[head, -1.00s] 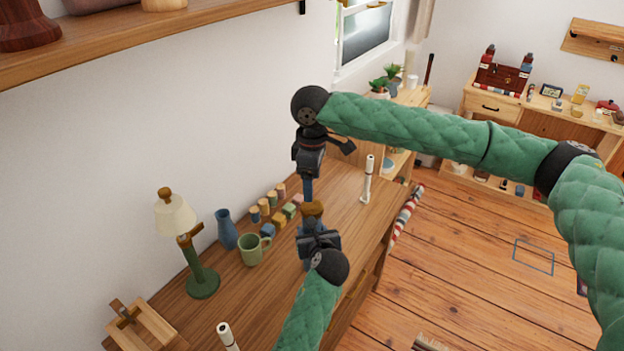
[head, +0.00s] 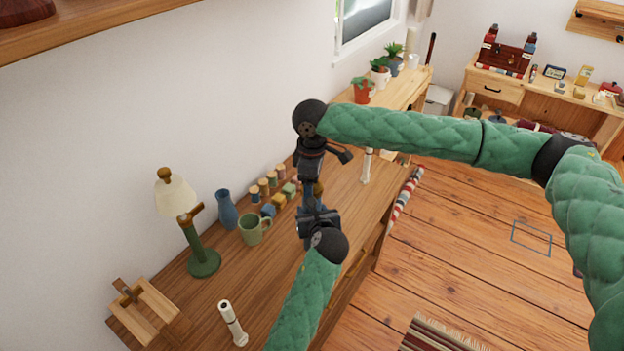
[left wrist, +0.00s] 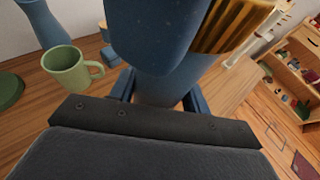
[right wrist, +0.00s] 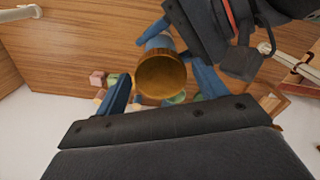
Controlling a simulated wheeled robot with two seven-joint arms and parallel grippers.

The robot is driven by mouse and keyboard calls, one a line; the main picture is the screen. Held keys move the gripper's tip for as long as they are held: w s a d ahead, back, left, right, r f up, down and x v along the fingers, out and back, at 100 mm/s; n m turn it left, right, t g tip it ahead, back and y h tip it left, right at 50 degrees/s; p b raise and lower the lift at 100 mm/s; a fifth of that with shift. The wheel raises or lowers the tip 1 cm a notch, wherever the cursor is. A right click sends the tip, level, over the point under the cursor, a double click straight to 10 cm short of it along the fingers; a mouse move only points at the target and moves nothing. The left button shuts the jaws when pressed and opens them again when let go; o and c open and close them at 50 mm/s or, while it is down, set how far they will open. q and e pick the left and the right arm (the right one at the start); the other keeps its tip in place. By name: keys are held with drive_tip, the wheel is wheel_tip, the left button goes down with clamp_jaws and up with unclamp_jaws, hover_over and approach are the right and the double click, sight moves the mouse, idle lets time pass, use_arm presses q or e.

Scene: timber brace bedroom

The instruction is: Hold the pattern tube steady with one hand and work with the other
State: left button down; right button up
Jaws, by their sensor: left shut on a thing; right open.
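The pattern tube is blue with a ribbed wooden cap. My left gripper (left wrist: 160,98) is shut on the blue tube body (left wrist: 165,88) and holds it roughly upright over the desk. The cap (left wrist: 235,22) shows at the upper right of the left wrist view. In the right wrist view I look down on the round cap (right wrist: 162,76), between the fingers of my right gripper (right wrist: 163,88). That gripper is open, with gaps beside the cap. In the head view, my right gripper (head: 311,188) is just above my left gripper (head: 318,220), and they hide most of the tube.
A wooden rack (head: 145,309) is at the near left. Open floor lies right.

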drive_tip(key=shift+c, duration=0.2)
drive_tip(key=c, duration=0.9)
drive_tip(key=shift+c, duration=0.2)
drive_tip(key=o, duration=1.2)
drive_tip(key=shift+c, duration=0.2)
wheel_tip(320, 180, up, 12)
use_arm(q)
drive_tip(key=c, duration=0.6)
unclamp_jaws()
